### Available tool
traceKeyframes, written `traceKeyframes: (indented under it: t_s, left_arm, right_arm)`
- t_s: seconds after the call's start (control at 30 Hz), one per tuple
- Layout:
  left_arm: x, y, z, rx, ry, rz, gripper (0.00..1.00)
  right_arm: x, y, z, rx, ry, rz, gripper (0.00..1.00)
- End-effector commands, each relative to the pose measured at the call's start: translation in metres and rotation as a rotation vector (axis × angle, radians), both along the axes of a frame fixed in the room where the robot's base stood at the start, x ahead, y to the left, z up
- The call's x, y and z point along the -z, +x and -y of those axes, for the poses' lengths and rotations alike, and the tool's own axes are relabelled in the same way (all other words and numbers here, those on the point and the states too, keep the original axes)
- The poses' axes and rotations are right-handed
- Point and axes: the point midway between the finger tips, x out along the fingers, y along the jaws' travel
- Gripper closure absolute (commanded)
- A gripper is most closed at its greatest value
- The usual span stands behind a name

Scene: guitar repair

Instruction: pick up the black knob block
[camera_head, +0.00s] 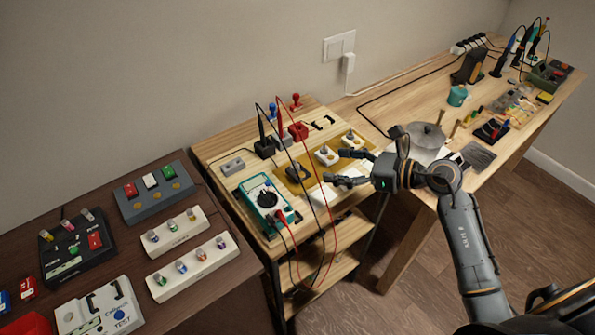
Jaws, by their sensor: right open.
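The black knob block (298,173) sits on a yellow mat (315,186) on the small wooden bench, behind the teal multimeter. Two white knob blocks, a nearer one (327,155) and a farther one (353,140), stand in a row with it to the right. My right gripper (336,166) reaches in from the right with its fingers spread. It is open and empty, to the right of the black knob block and apart from it. My left gripper is not in view.
The multimeter (266,202) has red and black leads that hang across the bench front, close to the black block. Black (264,147) and red (298,131) holders stand behind. A dark table (215,272) with pedals lies left; a cluttered workbench (395,103) lies right.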

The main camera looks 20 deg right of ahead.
Motion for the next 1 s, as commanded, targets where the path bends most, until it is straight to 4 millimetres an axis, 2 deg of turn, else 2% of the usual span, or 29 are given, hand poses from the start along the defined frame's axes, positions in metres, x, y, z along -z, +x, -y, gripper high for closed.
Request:
traceKeyframes:
  t_s: [0.17,0.5,0.77,1.0]
  left_arm:
    - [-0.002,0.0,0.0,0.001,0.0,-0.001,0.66]
    - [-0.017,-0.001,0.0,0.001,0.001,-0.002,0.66]
    - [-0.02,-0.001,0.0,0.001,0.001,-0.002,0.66]
    - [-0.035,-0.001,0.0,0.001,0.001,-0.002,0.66]
  right_arm:
    - [0.014,0.0,0.003,-0.035,-0.082,-0.028,0.27]
    - [0.037,0.04,-0.039,-0.034,-0.078,-0.029,0.27]
    - [0.046,0.053,-0.053,-0.035,-0.08,-0.03,0.27]
    - [0.056,0.076,-0.071,-0.036,-0.076,-0.03,0.27]
